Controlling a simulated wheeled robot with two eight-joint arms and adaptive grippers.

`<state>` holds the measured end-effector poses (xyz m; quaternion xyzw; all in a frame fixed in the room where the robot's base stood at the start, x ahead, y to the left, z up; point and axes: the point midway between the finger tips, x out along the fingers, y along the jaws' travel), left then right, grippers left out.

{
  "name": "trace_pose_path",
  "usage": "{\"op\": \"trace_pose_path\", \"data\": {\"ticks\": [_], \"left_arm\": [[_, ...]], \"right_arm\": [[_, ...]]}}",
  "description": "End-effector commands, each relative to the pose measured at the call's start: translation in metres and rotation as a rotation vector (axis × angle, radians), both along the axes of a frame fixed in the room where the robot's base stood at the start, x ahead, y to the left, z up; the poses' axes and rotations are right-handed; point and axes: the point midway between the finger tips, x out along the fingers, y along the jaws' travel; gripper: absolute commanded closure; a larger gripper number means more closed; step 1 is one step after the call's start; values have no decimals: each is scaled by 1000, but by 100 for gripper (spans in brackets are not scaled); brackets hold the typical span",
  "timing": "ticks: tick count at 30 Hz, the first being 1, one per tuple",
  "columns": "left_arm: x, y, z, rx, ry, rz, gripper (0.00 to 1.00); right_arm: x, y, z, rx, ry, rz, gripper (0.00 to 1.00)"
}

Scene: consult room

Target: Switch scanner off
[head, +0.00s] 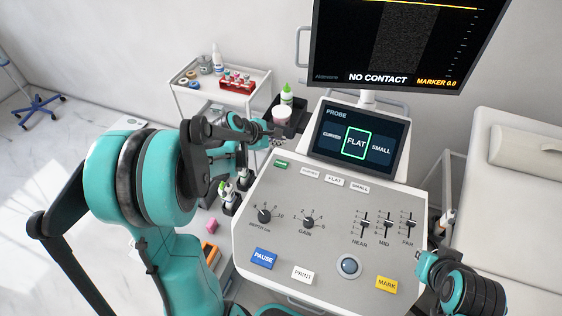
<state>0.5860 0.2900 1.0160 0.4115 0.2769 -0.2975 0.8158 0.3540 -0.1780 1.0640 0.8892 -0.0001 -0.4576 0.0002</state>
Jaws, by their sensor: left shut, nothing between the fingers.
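The scanner's grey control panel (330,220) faces me in the head view. A small green button (281,164) sits at its upper left corner. The small probe screen (324,148) above the panel is lit, with FLAT framed in green. The large monitor (400,40) is also lit and reads NO CONTACT. My left gripper (270,132) is shut and empty, just above and left of the green button, apart from it in the picture. Its height over the panel is hard to tell. My right arm shows at the lower right, but its fingers do not.
The panel also has knobs, sliders, a trackball (349,266), a blue PAUSE key (264,259) and a yellow MARK key (386,285). A cup (282,116) and a green-capped bottle (287,95) stand close behind my left gripper. A white trolley (212,104) is behind; a couch (515,190) is right.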

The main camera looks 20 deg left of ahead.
Motion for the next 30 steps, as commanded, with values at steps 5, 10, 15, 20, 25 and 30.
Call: {"op": "trace_pose_path", "data": {"ticks": [5, 10, 15, 20, 25, 30], "left_arm": [[0, 0, -1, -3, 0, 2, 100], [0, 0, -1, -1, 0, 1, 100], [0, 0, -9, 0, 0, 0, 100], [0, 0, -26, 0, 1, -1, 100], [0, 0, -50, 0, 1, -1, 100], [0, 0, -75, 1, 0, -1, 100]], "right_arm": [[0, 0, 0, 0, 0, 0, 100], [0, 0, -1, 0, 0, 0, 100], [0, 0, -7, 0, 0, 0, 100], [0, 0, -21, 0, 0, 0, 100], [0, 0, -40, 0, 0, 0, 100], [0, 0, -60, 0, 0, 0, 100]]}}
